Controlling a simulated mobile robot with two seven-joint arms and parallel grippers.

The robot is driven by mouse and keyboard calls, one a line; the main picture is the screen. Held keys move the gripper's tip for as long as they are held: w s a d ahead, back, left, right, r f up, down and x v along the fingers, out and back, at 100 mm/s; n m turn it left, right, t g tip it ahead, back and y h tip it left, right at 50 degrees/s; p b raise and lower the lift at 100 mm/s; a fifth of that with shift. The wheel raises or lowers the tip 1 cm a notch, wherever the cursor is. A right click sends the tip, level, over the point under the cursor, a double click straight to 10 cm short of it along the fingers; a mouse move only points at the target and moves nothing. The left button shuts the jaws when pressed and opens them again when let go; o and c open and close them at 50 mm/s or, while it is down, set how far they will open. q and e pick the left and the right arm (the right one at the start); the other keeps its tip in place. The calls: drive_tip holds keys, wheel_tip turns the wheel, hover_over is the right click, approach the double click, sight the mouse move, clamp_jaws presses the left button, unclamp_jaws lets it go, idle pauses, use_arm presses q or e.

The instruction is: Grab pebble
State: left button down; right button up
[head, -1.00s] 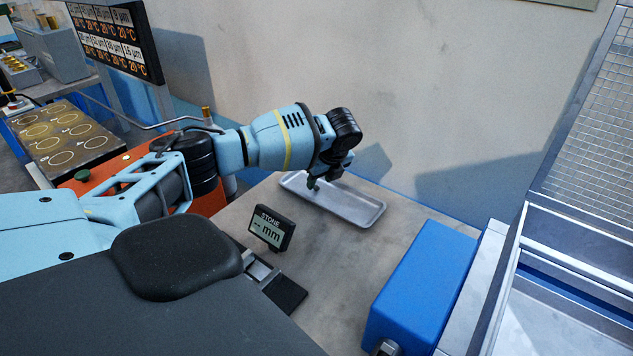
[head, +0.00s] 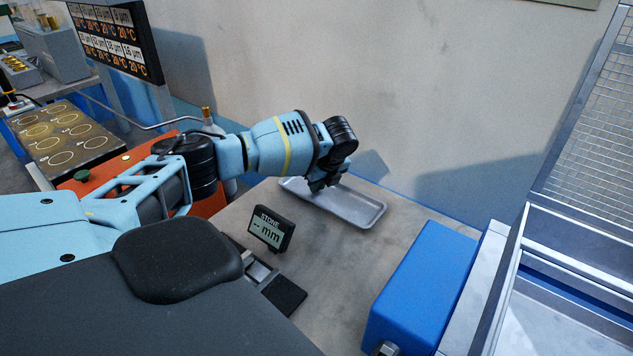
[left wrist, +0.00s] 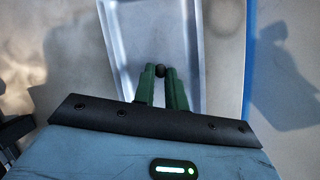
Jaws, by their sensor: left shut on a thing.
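In the left wrist view, a small dark pebble (left wrist: 160,70) sits between the tips of the green fingers of my left gripper (left wrist: 161,72). The fingers are shut on it, over the shallow grey tray (left wrist: 196,40). In the head view my left gripper (head: 316,187) points down at the left end of the tray (head: 352,209); the pebble is hidden there. I cannot tell whether the pebble touches the tray floor. My right gripper is not in view.
A small display reading "STONE -- mm" (head: 270,228) stands on the table (head: 325,250) in front of the tray. A blue box (head: 420,285) and a metal frame with mesh (head: 590,150) are on the right. A wall is behind the tray.

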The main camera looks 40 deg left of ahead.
use_arm(q)
drive_tip(key=shift+r, duration=0.15)
